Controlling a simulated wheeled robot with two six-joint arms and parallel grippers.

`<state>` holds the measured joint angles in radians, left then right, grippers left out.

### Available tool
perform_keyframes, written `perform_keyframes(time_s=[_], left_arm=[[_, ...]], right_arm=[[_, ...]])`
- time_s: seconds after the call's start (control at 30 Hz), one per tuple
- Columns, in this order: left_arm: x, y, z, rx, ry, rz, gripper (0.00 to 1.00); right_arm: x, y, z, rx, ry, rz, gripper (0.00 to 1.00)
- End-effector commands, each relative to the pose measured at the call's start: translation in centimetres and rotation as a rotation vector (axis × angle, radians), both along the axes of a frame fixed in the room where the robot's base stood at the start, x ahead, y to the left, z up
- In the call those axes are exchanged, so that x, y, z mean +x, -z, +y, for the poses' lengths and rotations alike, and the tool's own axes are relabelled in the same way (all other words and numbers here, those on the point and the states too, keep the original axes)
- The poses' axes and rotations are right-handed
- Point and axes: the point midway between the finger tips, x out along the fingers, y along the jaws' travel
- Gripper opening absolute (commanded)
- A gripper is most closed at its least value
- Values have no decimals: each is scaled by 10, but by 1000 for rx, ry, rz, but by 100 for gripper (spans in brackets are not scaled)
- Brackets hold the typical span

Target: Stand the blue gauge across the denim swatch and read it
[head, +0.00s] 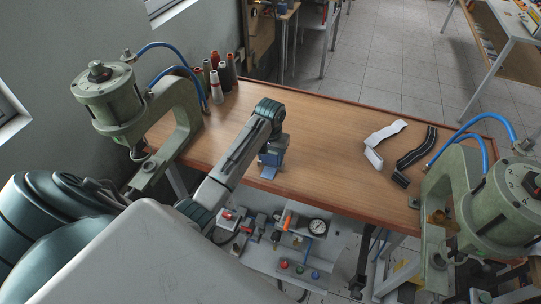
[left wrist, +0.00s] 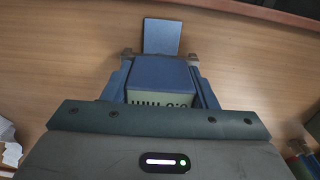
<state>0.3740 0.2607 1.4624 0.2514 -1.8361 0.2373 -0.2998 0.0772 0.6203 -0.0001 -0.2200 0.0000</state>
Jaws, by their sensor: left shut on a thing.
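The blue gauge (left wrist: 160,76) is a blue block with a pale face bearing dark marks, partly hidden by my gripper's body. My left gripper (left wrist: 160,84) is shut on it, one finger on each side. In the head view my left gripper (head: 272,156) points down over the middle of the bench near its front edge. A flat blue rectangle, which looks like the denim swatch (left wrist: 161,36), lies just beyond the gauge; it also shows in the head view (head: 268,172). I cannot tell whether the gauge touches it. My right gripper is out of view.
Green pneumatic presses stand at the left (head: 165,110) and right (head: 490,195) of the wooden bench (head: 325,130). Thread spools (head: 221,80) stand at the back left. A white strip (head: 380,141) and a dark strip (head: 414,156) lie at the right. The back middle is clear.

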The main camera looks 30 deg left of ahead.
Motion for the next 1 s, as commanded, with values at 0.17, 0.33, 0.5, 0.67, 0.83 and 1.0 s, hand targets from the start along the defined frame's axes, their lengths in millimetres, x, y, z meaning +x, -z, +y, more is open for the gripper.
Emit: perform_keyframes(time_s=[0.17,0.33,0.5,0.67,0.83,1.0], left_arm=[[0,2,0,0,0,0,22],[0,4,0,0,0,0,22],[0,6,0,0,0,0,22],[0,8,0,0,0,-1,22],[0,8,0,0,0,-1,78],[0,8,0,0,0,0,78]], right_arm=[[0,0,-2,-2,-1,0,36],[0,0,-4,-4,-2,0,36],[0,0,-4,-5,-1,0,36],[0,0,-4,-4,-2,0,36],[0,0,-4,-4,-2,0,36],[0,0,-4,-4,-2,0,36]])
